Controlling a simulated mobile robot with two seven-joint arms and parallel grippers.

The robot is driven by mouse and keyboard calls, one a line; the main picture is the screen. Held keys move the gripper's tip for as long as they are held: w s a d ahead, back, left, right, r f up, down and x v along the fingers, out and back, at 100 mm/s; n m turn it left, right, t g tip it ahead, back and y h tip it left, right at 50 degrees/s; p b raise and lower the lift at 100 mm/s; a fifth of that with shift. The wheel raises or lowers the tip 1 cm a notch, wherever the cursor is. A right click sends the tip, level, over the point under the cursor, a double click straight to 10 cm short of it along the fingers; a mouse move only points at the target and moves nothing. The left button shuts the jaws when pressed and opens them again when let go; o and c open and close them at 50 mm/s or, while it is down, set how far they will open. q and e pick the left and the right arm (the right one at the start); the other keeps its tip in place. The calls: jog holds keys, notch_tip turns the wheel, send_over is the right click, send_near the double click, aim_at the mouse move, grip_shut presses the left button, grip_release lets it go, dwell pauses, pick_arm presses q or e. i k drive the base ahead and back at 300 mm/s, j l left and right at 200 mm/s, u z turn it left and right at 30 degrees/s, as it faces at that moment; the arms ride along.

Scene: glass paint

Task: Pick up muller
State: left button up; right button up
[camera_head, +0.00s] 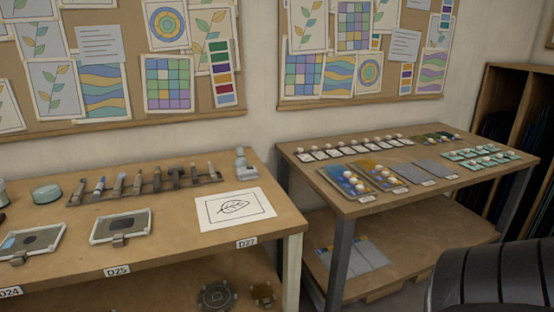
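A small pale blue-grey piece (242,166) with a wide base and a narrower top stands upright at the back right of the left table, just right of the tool rack. It may be the muller, but it is too small to be sure. A similar pale piece is cut off at the left edge of the picture. A low, round, pale teal piece (46,194) sits left of the rack. Neither gripper is in view.
The left table (180,258) carries a tool rack (150,187) with several upright tools, two framed trays (122,227) and a leaf drawing (234,207). A gap separates it from the right table (380,207), which holds sample cards and paint trays.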

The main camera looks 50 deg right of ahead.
aim_at(240, 161)
jog(key=z, duration=1.35)
jog(key=i+l, duration=0.1)
jog(key=l, duration=0.65)
jog(key=i+l, duration=0.15)
jog(key=l, duration=0.2)
